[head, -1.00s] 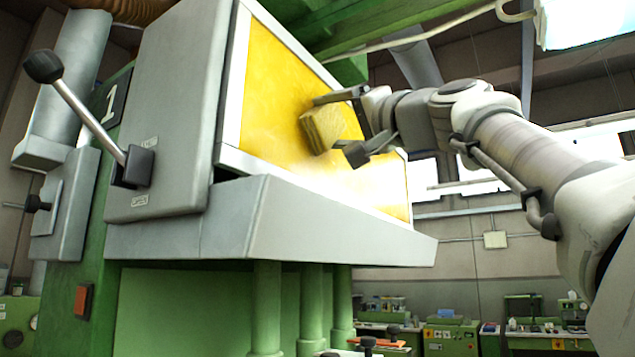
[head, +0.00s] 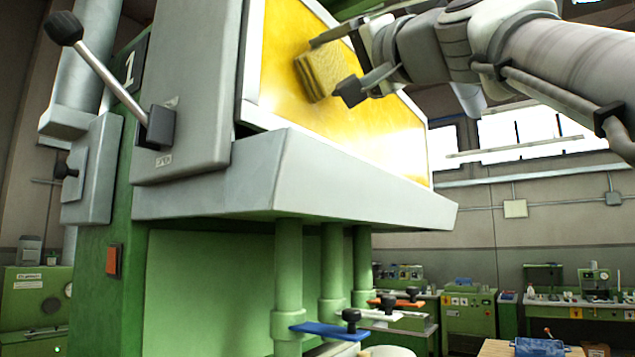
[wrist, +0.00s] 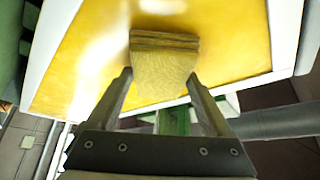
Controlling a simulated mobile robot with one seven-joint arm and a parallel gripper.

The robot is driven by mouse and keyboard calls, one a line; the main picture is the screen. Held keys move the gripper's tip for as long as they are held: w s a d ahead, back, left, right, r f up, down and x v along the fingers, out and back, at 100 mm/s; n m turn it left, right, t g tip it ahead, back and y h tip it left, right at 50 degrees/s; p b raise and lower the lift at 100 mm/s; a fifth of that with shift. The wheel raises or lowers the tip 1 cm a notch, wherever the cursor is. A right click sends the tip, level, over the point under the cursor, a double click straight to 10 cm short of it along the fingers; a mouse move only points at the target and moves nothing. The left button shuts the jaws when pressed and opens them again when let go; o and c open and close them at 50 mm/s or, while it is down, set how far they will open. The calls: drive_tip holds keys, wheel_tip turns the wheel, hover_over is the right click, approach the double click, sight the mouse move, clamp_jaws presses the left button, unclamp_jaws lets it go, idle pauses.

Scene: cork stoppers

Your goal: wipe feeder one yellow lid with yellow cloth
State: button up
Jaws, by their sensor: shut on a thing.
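The yellow lid (head: 385,132) is a sloped yellow panel in a pale frame on the machine marked 1. It also fills the upper part of the wrist view (wrist: 85,70). My gripper (head: 330,68) is at the upper middle of the lid. It is shut on the folded yellow cloth (head: 318,77), which shows between the fingers in the wrist view (wrist: 162,72). The cloth lies against or very close to the lid; I cannot tell whether it touches. The fingers hide part of the lid behind them.
A grey ledge (head: 330,180) juts out below the lid. A lever with a black knob (head: 63,28) stands out at the left beside a grey box (head: 195,90). Green posts (head: 288,280) and a blue-handled part (head: 330,330) are below. Green benches stand far behind.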

sight(331, 86)
drive_tip(key=shift+f+b, duration=1.4)
drive_tip(key=shift+f, duration=0.15)
drive_tip(key=shift+w+d+p, duration=0.55)
drive_tip(key=shift+w+d, duration=0.95)
drive_tip(key=shift+w, duration=0.55)
drive_tip(key=shift+w+d+p, duration=0.5)
drive_tip(key=shift+w+d, duration=1.05)
drive_tip(key=shift+w, duration=0.55)
drive_tip(key=shift+w+d+p, duration=0.55)
drive_tip(key=shift+w+d, duration=0.95)
drive_tip(key=shift+w, duration=0.55)
drive_tip(key=shift+r, duration=0.1)
drive_tip(key=shift+s, duration=0.1)
drive_tip(key=shift+s+d+b, duration=0.15)
drive_tip(key=shift+s+d, duration=0.4)
drive_tip(key=shift+d, duration=0.25)
drive_tip(key=shift+s+d+b, duration=0.15)
drive_tip(key=shift+s+d, duration=0.45)
drive_tip(key=shift+d, duration=0.2)
drive_tip(key=shift+s+d+b, duration=0.15)
drive_tip(key=shift+s+d, duration=0.4)
drive_tip(key=shift+d, duration=0.25)
drive_tip(key=shift+s+d, duration=0.9)
drive_tip(key=shift+d, duration=0.3)
